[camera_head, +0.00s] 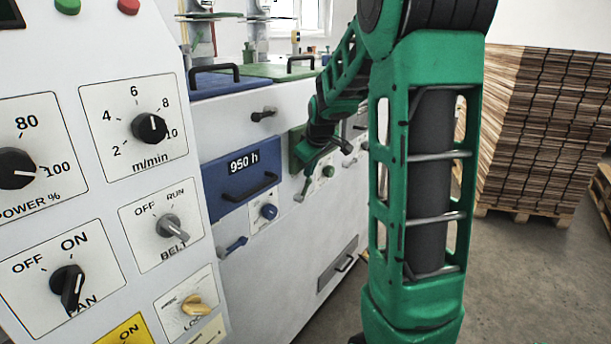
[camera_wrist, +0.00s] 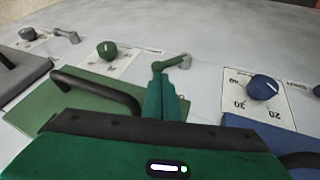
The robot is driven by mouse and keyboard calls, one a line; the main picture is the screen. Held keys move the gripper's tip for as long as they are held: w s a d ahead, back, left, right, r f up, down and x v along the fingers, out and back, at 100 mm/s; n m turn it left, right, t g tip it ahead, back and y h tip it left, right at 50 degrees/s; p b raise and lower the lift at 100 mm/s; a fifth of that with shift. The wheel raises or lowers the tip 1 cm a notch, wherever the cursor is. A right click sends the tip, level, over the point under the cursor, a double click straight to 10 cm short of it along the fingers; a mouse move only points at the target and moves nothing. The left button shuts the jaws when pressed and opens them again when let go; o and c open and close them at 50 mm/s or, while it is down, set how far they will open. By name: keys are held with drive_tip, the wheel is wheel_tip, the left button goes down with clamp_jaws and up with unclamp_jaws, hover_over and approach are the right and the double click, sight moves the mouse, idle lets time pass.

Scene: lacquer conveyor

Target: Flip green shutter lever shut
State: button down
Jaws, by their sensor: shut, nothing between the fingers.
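The green shutter lever (camera_wrist: 170,63) is in the wrist view, just beyond my fingertips. Its arm runs left from a grey pivot, and its free end bends down toward the fingers. In the head view the green lever (camera_head: 304,187) is small, below my gripper on the white machine front. My gripper (camera_wrist: 167,82) is shut and empty, with its tips right by the lever. I cannot tell whether they touch it. In the head view my gripper (camera_head: 318,153) is partly hidden and hard to make out.
A green panel with a black handle (camera_wrist: 95,95) lies left in the wrist view, beside a green knob (camera_wrist: 107,50). A blue knob (camera_wrist: 263,87) is to the right. In the head view, a blue drawer (camera_head: 238,181) and blue lever (camera_head: 235,246) are nearby. Stacked boards (camera_head: 545,120) stand right.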

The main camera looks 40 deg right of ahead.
drive_tip(key=v, duration=0.8)
drive_tip(key=s+a+f+m+g+y, duration=0.1)
drive_tip(key=s+a+f+m+g, duration=0.1)
drive_tip(key=s, duration=0.8)
drive_tip(key=s+a+f+m+g+y, duration=0.1)
drive_tip(key=s+a+f+m+g, duration=0.1)
drive_tip(key=s+a, duration=0.4)
drive_tip(key=s+a+f+m+g, duration=0.1)
drive_tip(key=s+a+f+m, duration=0.3)
drive_tip(key=s, duration=1.1)
wheel_tip(320, 180, down, 2)
drive_tip(key=shift+s+a+f+m+g+y, duration=0.1)
drive_tip(key=shift+s+a+m+g+y, duration=0.25)
drive_tip(key=shift+a+g+y, duration=0.1)
